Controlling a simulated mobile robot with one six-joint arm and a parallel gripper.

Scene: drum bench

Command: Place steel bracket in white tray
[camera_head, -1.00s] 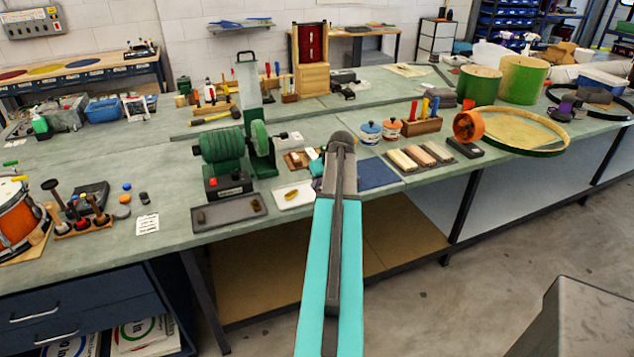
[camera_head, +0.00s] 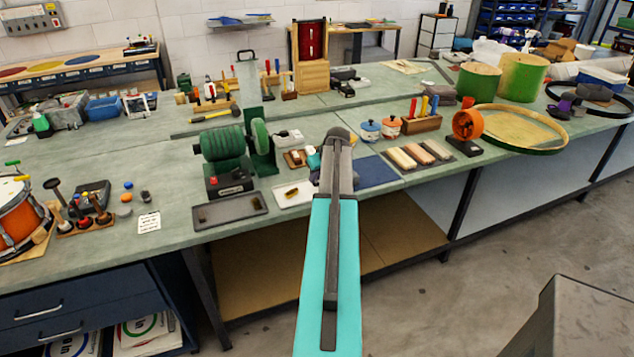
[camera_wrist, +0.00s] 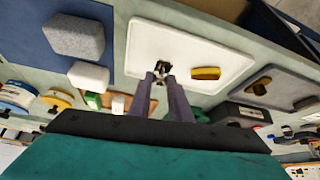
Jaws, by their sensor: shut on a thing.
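The steel bracket (camera_wrist: 162,67) is a small dark and silvery piece between my fingertips in the wrist view. My gripper (camera_wrist: 162,76) is shut on it, over the left middle part of the white tray (camera_wrist: 150,45). I cannot tell whether the bracket touches the tray floor. A yellow-brown brass piece (camera_wrist: 206,73) lies in the tray, right of my fingertips. In the head view the white tray (camera_head: 281,200) lies near the bench's front edge, and my arm hides the fingertips and bracket.
A dark tray (camera_head: 222,216) lies left of the white one, with small pieces in it in the wrist view. The green grinder (camera_head: 225,150) stands behind. A blue mat (camera_head: 374,172) with blocks (camera_wrist: 75,37) on it in the wrist view lies on the other side.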

